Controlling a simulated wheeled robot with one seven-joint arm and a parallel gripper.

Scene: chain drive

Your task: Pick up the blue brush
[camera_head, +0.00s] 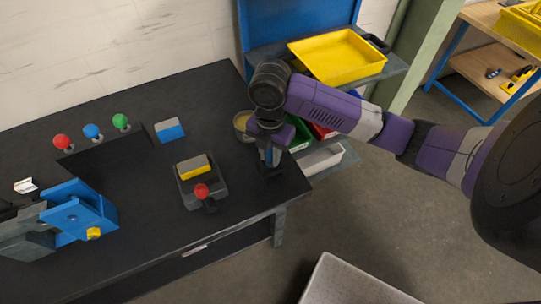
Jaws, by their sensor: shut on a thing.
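My gripper (268,152) points down over the right end of the black bench. It is shut on a thin upright blue thing, which I take to be the blue brush (268,158). Only a small part of it shows between the fingers. A dark part lies below it near the bench top, and I cannot tell whether it touches the bench.
A round tin (241,124) stands close behind my gripper. A dark tray (188,196) with a yellow-and-grey block (193,167) and a red-knobbed lever (202,191) is to the left. A blue-and-white block (169,130) lies farther back. A blue vise (80,212) is at left.

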